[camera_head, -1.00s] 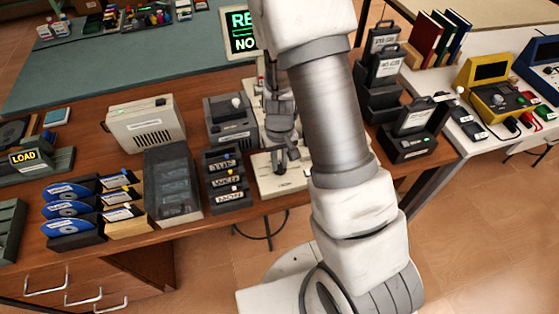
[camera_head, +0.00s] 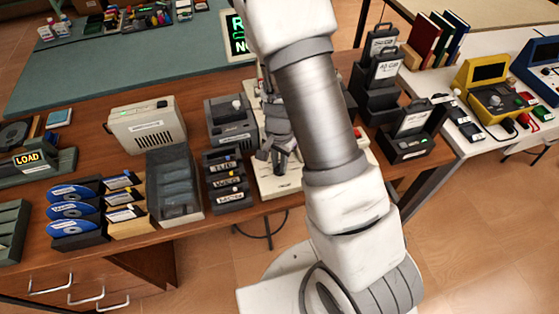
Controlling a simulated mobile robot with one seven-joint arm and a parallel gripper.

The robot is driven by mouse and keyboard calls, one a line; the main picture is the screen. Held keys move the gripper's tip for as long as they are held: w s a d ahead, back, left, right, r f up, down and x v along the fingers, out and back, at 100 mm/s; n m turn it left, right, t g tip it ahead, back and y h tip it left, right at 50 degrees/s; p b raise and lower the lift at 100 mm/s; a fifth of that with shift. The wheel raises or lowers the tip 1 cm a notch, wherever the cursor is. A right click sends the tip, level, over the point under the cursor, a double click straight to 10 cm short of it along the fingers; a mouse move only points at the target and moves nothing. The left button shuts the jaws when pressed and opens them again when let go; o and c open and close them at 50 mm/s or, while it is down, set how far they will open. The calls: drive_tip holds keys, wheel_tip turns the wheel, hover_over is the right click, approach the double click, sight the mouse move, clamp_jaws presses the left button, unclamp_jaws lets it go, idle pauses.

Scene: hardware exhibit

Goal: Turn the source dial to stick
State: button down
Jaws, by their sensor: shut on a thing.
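A cream panel (camera_head: 281,186) stands at the front edge of the wooden desk, partly behind my arm. My gripper (camera_head: 279,160) points down over this panel, low and close to its surface. It is shut on what appears to be the source dial, which my fingers cover. The dial's pointer and its marks, including the stick mark, cannot be read here.
Left of the panel stand a stack of labelled dark slots (camera_head: 229,181) and a grey box with a white knob (camera_head: 231,122). Right of my arm are dark card holders (camera_head: 409,134). A lit sign (camera_head: 238,38) is partly hidden behind my arm.

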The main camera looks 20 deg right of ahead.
sight(279, 166)
drive_tip(key=shift+m, duration=0.8)
drive_tip(key=c, duration=0.8)
unclamp_jaws()
wheel_tip(279, 166, up, 18)
drive_tip(key=p, duration=0.3)
drive_tip(key=shift+f+p, duration=0.25)
drive_tip(key=shift+p, duration=0.1)
